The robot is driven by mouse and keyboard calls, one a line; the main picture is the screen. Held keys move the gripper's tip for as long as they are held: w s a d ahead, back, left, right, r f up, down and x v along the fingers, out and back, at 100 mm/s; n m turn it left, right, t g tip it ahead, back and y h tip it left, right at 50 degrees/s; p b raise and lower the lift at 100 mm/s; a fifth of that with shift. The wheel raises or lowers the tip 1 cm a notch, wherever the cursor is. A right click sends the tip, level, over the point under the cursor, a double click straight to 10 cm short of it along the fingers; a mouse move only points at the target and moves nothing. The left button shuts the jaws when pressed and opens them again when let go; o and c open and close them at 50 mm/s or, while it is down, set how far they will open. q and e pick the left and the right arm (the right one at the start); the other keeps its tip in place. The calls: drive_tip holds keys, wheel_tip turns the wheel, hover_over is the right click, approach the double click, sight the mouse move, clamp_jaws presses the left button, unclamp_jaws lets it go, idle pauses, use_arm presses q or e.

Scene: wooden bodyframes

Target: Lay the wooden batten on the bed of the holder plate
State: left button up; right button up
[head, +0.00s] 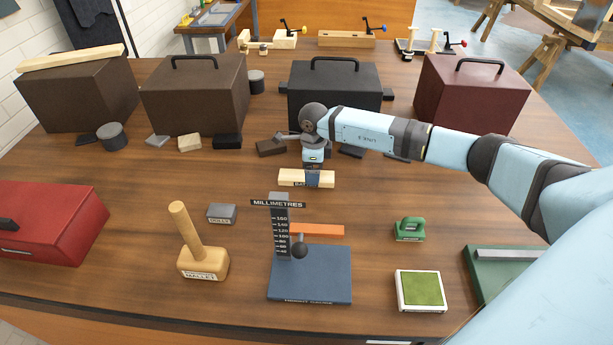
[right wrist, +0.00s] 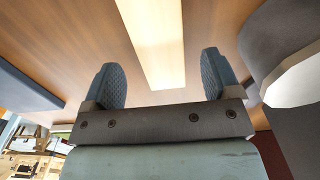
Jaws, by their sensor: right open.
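A pale wooden batten (head: 288,178) lies on the table in the middle of the head view, left to right. My right gripper (head: 312,176) points down over its middle and hides part of it. In the right wrist view the jaws (right wrist: 163,82) are open, with the batten (right wrist: 152,40) between them and a gap on each side. A green plate with a grey bar (head: 507,254), probably the holder plate, is at the right edge. My right arm hides part of it. My left gripper is not in view.
Several dark boxes (head: 333,90) stand behind, one topped by another pale strip (head: 70,58). A red box (head: 45,222) is at left.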

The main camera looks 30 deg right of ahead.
wheel_tip(320, 180, down, 3)
drive_tip(key=shift+w+f, duration=0.1)
drive_tip(key=shift+c, duration=0.5)
drive_tip(key=c, duration=1)
wheel_tip(320, 180, up, 20)
drive_tip(key=shift+r+b, duration=0.1)
drive_tip(key=shift+b, duration=1.1)
drive_tip(key=shift+a, duration=0.1)
